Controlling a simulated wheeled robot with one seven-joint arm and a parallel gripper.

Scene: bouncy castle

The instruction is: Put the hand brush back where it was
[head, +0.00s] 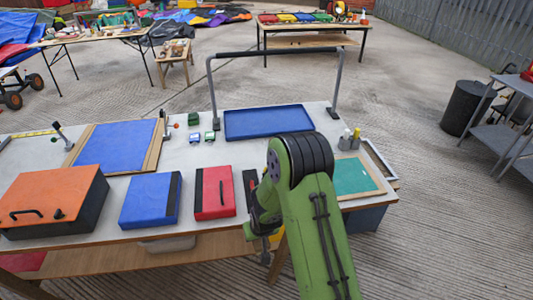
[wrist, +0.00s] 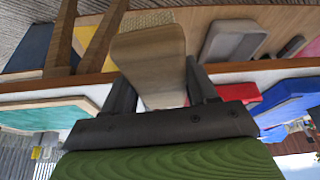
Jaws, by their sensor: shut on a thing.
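My gripper (wrist: 160,84) is shut on a pale wooden piece, which I take to be the hand brush (wrist: 150,55). It shows in the wrist view as a flat wooden block, broad at the far end, between the two dark fingers. In the head view my gripper (head: 262,226) is at the front edge of the white-topped workbench (head: 95,232), right of the red case, partly hidden by my green arm. The brush cannot be made out clearly there.
An orange box (head: 55,195), a blue case (head: 150,200) and a red case (head: 214,192) line the bench front. Behind are a blue tray (head: 268,122) and a grey frame (head: 211,90). A green board (head: 352,176) lies right of my arm. A wooden shelf (head: 140,262) runs beneath.

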